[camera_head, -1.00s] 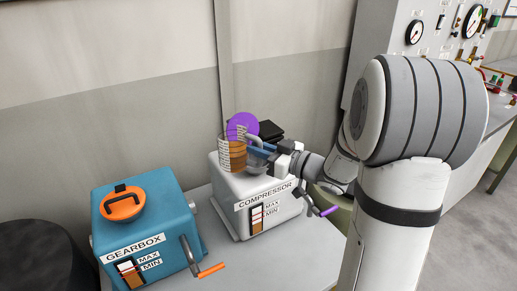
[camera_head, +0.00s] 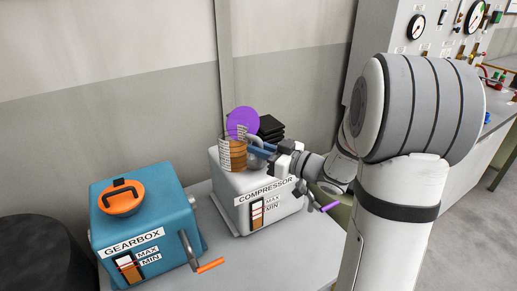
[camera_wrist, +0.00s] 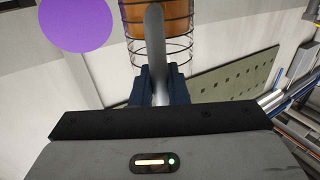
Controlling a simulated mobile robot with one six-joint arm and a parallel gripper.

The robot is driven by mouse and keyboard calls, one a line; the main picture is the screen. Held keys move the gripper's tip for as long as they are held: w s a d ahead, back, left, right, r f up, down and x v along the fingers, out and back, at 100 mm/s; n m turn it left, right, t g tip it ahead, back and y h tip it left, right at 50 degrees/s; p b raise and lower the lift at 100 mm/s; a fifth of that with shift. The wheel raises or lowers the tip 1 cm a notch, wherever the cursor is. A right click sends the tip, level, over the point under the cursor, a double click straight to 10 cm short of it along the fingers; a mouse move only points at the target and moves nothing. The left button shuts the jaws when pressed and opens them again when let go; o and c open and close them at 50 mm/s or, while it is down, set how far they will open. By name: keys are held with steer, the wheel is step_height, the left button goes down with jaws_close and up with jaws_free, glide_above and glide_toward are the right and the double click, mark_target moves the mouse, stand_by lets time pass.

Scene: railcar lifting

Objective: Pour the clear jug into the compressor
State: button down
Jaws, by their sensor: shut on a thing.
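The clear jug (camera_head: 238,154) holds amber liquid and has ring markings on its wall. It is over the white compressor (camera_head: 228,190), slightly tilted in the head view. My gripper (camera_head: 267,151) is shut on the jug's grey handle. In the wrist view, the gripper (camera_wrist: 158,84) closes on the handle (camera_wrist: 154,45), with the jug's amber part (camera_wrist: 176,18) beyond. A purple disc (camera_head: 243,122) shows just above the jug; it also shows in the wrist view (camera_wrist: 76,22). The compressor's filling opening is hidden by the jug and gripper. Its gauge (camera_head: 257,214) has MAX and MIN labels.
A blue gearbox (camera_head: 165,207) with an orange lid (camera_head: 121,201) and an orange-handled crank stands left of the compressor. The compressor has a purple-handled crank (camera_head: 330,206). Bare table (camera_head: 270,262) lies in front.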

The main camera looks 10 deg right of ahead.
steer(key=shift+f, duration=0.15)
steer(key=shift+d+p, duration=0.1)
steer(key=shift+p, duration=0.2)
steer(key=shift+w+d+r+m+p, duration=0.3)
steer(key=shift+m+p, duration=0.6)
steer(key=shift+p, duration=0.3)
steer(key=shift+w+d+r+m+p, duration=0.2)
steer(key=shift+w+r+m+p, duration=0.1)
steer(key=shift+m+p, duration=0.75)
steer(key=shift+w+d+m+p, duration=0.35)
steer(key=shift+m+p, duration=0.55)
steer(key=shift+p, duration=0.4)
steer(key=shift+w+d+m+p, duration=0.3)
steer(key=shift+m+p, duration=0.55)
steer(key=shift+p, duration=0.4)
steer(key=shift+f+m+p, duration=0.2)
steer(key=shift+m+p, duration=0.7)
steer(key=shift+w+d+f+m+p, duration=0.1)
steer(key=shift+f+m+p, duration=0.4)
steer(key=shift+m+p, duration=0.7)
steer(key=shift+w+d+f+m+p, duration=0.1)
steer(key=shift+f+m+p, duration=0.3)
steer(key=shift+m+p, duration=0.35)
steer(key=shift+w+d+f+m+p, duration=0.15)
steer(key=shift+f+m+p, duration=0.2)
steer(key=shift+m, duration=0.3)
steer(key=shift+w+d+f+m+p, duration=0.1)
steer(key=shift+f+m+p, duration=0.15)
steer(key=shift+f+m, duration=0.25)
